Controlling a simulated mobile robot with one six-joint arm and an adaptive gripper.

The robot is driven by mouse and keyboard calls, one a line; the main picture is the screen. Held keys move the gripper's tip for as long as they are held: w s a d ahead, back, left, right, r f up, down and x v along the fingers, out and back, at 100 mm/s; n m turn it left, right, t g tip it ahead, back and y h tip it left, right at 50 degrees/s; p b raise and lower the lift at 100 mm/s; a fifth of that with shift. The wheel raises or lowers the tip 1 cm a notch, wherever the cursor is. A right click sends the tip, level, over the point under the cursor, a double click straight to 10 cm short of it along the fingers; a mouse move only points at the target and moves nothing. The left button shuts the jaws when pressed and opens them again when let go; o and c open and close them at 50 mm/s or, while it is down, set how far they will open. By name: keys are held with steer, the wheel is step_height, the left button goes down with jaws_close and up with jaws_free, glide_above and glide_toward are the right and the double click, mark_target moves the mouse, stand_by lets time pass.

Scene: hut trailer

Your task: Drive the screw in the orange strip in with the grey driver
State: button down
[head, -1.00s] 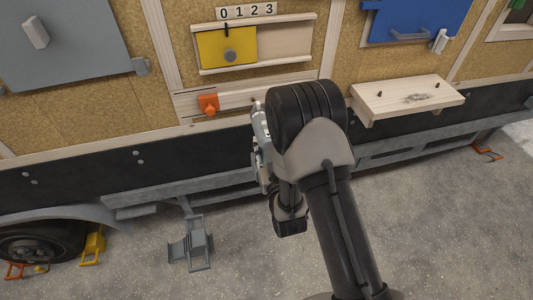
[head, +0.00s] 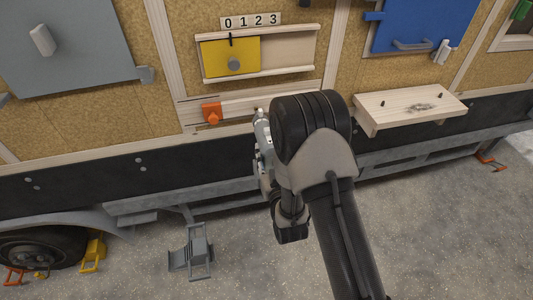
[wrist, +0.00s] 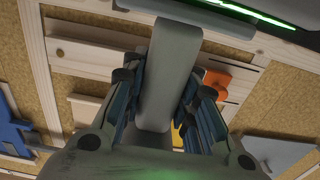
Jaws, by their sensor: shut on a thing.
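An orange piece (head: 211,112) with a rounded knob sits at the left of a pale wooden strip on the trailer wall, below the yellow panel. It also shows in the wrist view (wrist: 235,84), right of my fingers. I cannot make out the screw. My gripper (head: 263,128) is right of the orange piece and a little lower in the head view, partly hidden by my arm. In the wrist view its blue-padded fingers (wrist: 165,105) are on both sides of a long grey thing, which looks like the grey driver (wrist: 172,60). The driver's tip cannot be told.
A yellow panel (head: 232,57) in a wooden frame is above the strip. A small wooden shelf (head: 405,108) with two dark pegs stands out from the wall at the right. A grey step-like stand (head: 192,252) is on the floor.

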steer(key=shift+w+r, duration=0.1)
steer(key=shift+w, duration=0.15)
steer(key=shift+w+a+b, duration=0.2)
steer(key=shift+w+b, duration=0.15)
steer(key=shift+w, duration=0.05)
steer(key=shift+w+a+r, duration=0.15)
steer(key=shift+w+a, duration=0.05)
steer(key=shift+w, duration=0.5)
stand_by(1.8)
steer(key=shift+v, duration=1.45)
steer(key=s+d, duration=0.2)
steer(key=d, duration=0.6)
